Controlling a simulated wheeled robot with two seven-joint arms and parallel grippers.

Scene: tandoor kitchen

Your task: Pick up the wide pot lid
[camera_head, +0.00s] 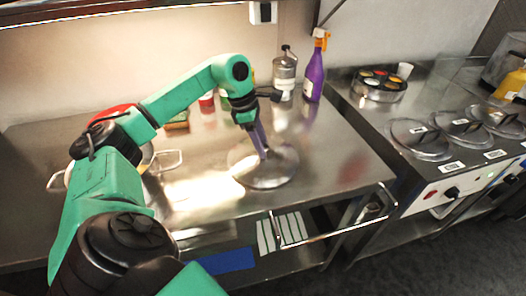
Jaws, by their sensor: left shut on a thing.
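The wide pot lid (262,174) is a round, shiny metal disc on or just above the steel table, right of the picture's middle-left; I cannot tell whether it touches the table. My left gripper (264,153) reaches down from above and is shut at the middle of the lid, where its handle is. The fingers hide the handle. My right gripper is not in view.
A purple spray bottle (314,78) and a clear bottle (285,72) stand at the back. A stove with round covers (420,138) and a spice tray (378,88) are at the right.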

